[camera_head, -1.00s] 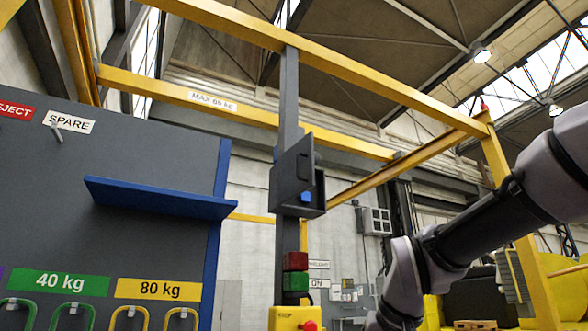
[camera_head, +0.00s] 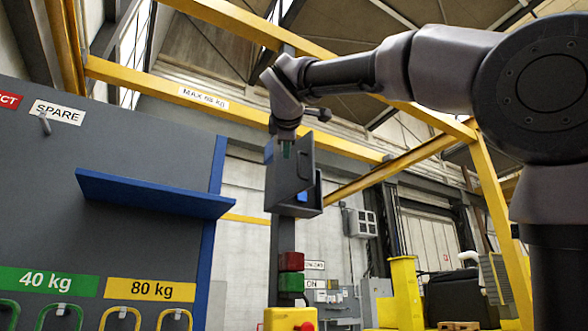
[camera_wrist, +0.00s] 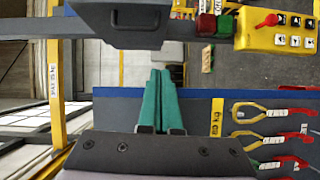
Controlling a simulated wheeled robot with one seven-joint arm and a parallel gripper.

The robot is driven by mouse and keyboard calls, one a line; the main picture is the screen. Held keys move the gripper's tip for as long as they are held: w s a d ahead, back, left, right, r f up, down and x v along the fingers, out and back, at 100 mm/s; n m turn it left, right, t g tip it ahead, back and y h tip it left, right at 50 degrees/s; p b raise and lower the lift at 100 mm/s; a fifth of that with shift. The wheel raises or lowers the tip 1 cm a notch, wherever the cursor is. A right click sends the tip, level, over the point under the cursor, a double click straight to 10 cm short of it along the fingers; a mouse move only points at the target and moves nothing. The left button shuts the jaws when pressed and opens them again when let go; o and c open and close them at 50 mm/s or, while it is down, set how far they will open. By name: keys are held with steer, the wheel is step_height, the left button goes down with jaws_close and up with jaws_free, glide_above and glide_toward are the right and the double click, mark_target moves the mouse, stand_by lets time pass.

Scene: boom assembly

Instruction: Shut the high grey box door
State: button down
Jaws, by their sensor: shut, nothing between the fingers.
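The grey box (camera_head: 309,205) is mounted high on the grey post. Its grey door (camera_head: 284,181) stands open on the left side, and a small blue part shows inside the box. My gripper (camera_head: 287,152) is shut and empty, its green fingers pointing down at the door's upper edge in the head view. I cannot tell there whether it touches the door. In the wrist view, the green fingertips (camera_wrist: 160,72) lie together, apart from a grey box part (camera_wrist: 120,22) with a dark handle at the top.
A grey board with a blue shelf (camera_head: 155,193) stands at the left. Yellow beams (camera_head: 225,107) run around and above the box. Red and green blocks (camera_head: 291,272) and a yellow control box (camera_head: 289,318) sit lower on the post.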

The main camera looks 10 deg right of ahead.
steer(key=w+d+r, duration=0.1)
steer(key=w+d, duration=0.3)
steer(key=w, duration=0.7)
steer(key=shift+w+d, duration=0.35)
steer(key=shift+w, duration=0.05)
steer(key=shift+r+n, duration=0.1)
steer(key=shift+n, duration=0.2)
